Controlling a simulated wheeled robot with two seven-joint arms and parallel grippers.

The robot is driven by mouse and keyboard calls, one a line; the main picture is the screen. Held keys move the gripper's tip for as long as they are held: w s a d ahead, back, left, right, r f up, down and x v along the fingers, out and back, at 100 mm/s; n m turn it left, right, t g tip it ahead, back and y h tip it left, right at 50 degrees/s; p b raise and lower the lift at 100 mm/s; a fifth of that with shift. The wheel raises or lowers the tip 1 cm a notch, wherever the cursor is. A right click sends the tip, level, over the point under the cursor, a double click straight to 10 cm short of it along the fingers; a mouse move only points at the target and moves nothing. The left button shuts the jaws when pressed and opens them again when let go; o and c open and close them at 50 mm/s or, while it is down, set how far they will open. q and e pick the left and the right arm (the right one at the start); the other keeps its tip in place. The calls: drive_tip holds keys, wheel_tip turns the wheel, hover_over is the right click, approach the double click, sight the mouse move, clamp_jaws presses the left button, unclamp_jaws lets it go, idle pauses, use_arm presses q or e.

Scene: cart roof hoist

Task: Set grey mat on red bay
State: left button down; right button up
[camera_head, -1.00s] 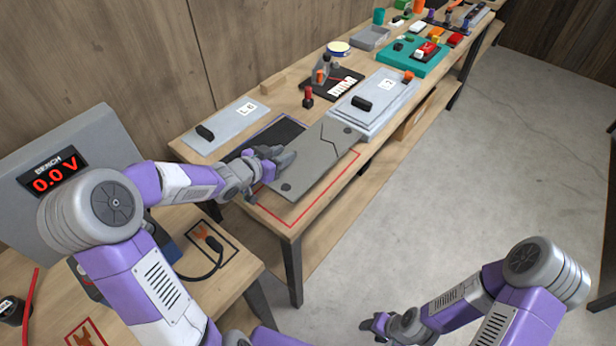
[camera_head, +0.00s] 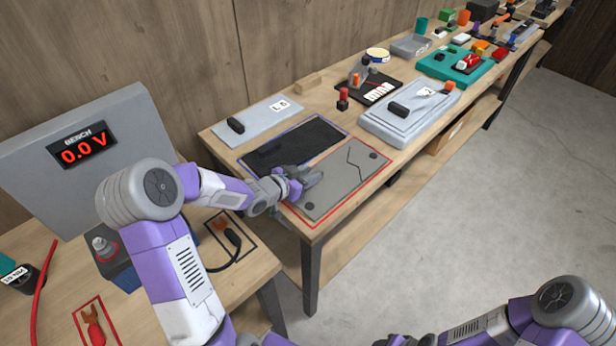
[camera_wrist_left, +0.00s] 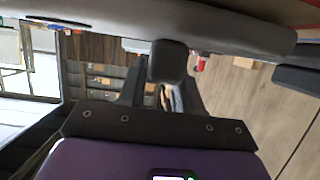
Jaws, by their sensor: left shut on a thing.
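The grey mat (camera_head: 345,182), a flat slab with a dark crack line and dark round spots, is over the red bay (camera_head: 352,207). The red outline shows as a thin border along its far, right and near edges. Whether the mat touches the bench top I cannot tell. My left gripper (camera_head: 309,176) is at the mat's left edge, shut on the mat. In the left wrist view a dark block (camera_wrist_left: 168,62) sits between the fingers, below a long grey edge (camera_wrist_left: 220,25). My right gripper (camera_head: 393,341) is low at the bottom edge, its fingers mostly cut off.
A dark panel in a blue outline (camera_head: 294,144) lies beside the mat. A grey lid marked L6 (camera_head: 258,119) and a stacked grey lid (camera_head: 410,112) with black handles lie farther back. A red-topped post (camera_head: 343,98) stands between them. Open floor is at right.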

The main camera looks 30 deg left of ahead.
use_arm(q)
drive_tip(key=c, duration=0.8)
unclamp_jaws()
drive_tip(key=shift+s, duration=0.1)
drive_tip(key=p+v, duration=0.4)
drive_tip(key=v, duration=0.7)
drive_tip(key=shift+s+a+r, duration=0.15)
drive_tip(key=shift+s, duration=0.25)
